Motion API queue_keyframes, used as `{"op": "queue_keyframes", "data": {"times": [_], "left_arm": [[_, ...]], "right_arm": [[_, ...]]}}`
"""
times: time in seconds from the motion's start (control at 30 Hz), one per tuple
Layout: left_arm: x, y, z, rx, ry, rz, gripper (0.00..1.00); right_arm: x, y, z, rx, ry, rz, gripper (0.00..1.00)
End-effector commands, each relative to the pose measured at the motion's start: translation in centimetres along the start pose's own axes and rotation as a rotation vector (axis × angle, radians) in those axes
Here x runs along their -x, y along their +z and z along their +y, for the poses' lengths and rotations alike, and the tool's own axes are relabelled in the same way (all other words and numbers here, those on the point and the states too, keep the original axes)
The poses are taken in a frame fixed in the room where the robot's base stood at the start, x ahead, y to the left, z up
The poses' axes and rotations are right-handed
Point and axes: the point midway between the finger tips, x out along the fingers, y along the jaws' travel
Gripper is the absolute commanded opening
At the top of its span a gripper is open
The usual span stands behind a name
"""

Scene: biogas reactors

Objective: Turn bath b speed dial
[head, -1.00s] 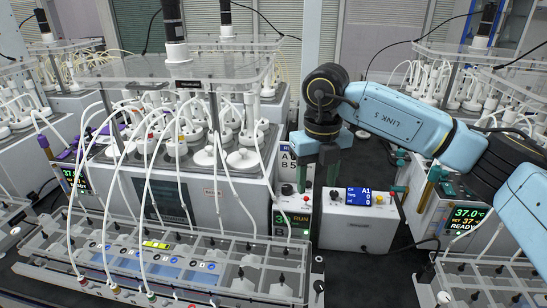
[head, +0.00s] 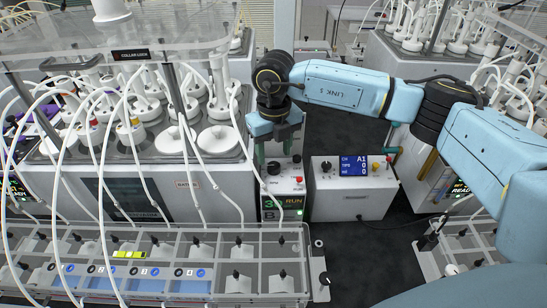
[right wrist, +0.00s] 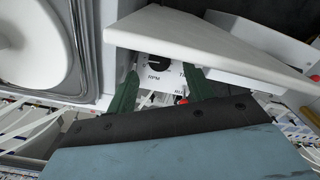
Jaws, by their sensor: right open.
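My right gripper (head: 275,150) is open and empty, pointing down just above and behind the dial. In the right wrist view its two green fingers (right wrist: 162,82) straddle the dial's column from above, apart from it as far as I can tell. My left gripper is not in view.
A white box with a blue screen (head: 354,166) stands just right of the control box. A red button (head: 298,180) is beside the dial. Tubes and flasks crowd the bath on the left. Dark floor is free in front of the boxes.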

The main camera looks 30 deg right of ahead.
Motion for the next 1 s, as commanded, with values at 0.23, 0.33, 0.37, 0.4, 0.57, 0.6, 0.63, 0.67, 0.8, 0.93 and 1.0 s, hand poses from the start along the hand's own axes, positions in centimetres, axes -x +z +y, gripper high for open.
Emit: {"op": "queue_keyframes", "data": {"times": [0.23, 0.33, 0.37, 0.4, 0.57, 0.6, 0.63, 0.67, 0.8, 0.93, 1.0], "left_arm": [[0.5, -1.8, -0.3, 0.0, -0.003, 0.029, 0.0], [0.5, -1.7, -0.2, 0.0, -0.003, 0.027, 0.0], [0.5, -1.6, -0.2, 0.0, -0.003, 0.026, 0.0], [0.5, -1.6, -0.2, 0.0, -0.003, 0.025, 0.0], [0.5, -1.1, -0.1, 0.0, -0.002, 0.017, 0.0], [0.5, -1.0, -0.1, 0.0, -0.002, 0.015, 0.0], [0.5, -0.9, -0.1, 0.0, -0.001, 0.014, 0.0], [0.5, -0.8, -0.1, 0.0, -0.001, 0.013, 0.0], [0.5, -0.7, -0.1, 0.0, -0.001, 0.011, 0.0], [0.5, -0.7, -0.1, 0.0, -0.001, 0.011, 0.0], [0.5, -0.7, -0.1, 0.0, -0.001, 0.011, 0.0]], "right_arm": [[-3.2, 0.0, 0.0, 0.001, 0.001, 0.001, 0.52], [-3.8, 0.0, 0.0, 0.001, 0.001, 0.001, 0.52], [-3.9, 0.0, 0.0, 0.001, 0.001, 0.0, 0.52], [-3.9, 0.0, 0.0, 0.001, 0.001, 0.0, 0.52], [-4.0, 0.0, 0.0, 0.001, 0.001, 0.0, 0.52], [-4.0, 0.0, 0.0, 0.001, 0.001, 0.0, 0.52], [-4.0, 0.0, 0.0, 0.001, 0.001, 0.0, 0.51], [-4.0, 0.0, 0.0, 0.001, 0.001, 0.0, 0.47], [-3.9, 0.0, 0.0, 0.001, 0.001, 0.0, 0.28], [-3.9, 0.0, 0.0, 0.001, 0.0, 0.0, 0.12], [-3.9, 0.0, 0.0, 0.0, 0.0, 0.0, 0.08]]}}
